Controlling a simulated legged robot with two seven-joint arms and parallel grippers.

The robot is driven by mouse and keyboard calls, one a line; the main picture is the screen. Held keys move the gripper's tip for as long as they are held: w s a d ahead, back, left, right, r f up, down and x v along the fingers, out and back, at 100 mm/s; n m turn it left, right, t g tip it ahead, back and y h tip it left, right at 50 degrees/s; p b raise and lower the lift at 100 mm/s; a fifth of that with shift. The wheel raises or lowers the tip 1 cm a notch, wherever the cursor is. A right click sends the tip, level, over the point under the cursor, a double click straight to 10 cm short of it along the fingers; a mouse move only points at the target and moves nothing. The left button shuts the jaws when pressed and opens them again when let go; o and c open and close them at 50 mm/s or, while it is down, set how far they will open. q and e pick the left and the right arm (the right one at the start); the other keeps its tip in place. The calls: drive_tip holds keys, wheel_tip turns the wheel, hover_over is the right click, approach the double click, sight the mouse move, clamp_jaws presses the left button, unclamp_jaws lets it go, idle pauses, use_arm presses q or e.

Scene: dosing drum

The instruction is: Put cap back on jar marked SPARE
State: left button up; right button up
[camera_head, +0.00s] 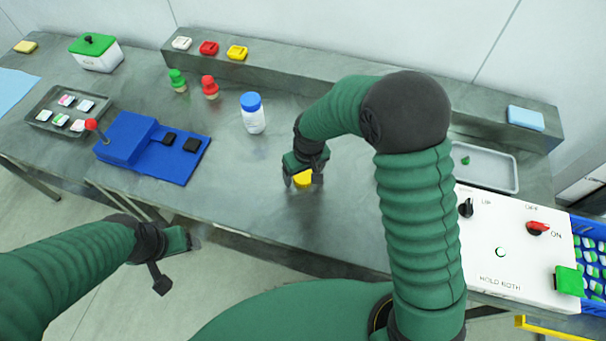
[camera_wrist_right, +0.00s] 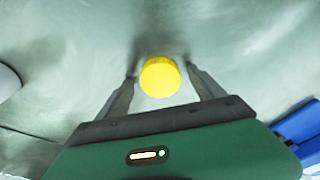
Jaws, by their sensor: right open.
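A round yellow cap (camera_head: 303,179) is at the middle of the table, below my right gripper (camera_head: 303,178). In the right wrist view the yellow cap (camera_wrist_right: 160,77) lies between the two fingers of my open right gripper (camera_wrist_right: 161,72), with a gap on each side. Whether anything is under the cap cannot be told. A white jar (camera_head: 254,121) with a blue lid stands upright to the left of the gripper; its label is too small to read. My left gripper (camera_head: 178,262) is low at the left, off the table's front edge; its jaws are unclear.
The table around the cap is clear.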

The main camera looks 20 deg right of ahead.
sight(303, 175)
drive_tip(key=c, duration=1.4)
drive_tip(key=shift+r, duration=0.1)
drive_tip(key=shift+r, duration=0.45)
wheel_tip(303, 175, up, 2)
drive_tip(key=shift+r, duration=0.1)
drive_tip(key=s+a, duration=0.3)
drive_tip(key=a, duration=0.1)
drive_tip(key=s+a+r+b, duration=0.1)
drive_tip(key=s+a, duration=0.2)
drive_tip(key=a, duration=0.1)
drive_tip(key=s+a+b, duration=0.1)
drive_tip(key=s+a, duration=0.2)
drive_tip(key=shift+s+a+r, duration=0.35)
drive_tip(key=shift+s+a, duration=0.3)
drive_tip(key=shift+a, duration=0.05)
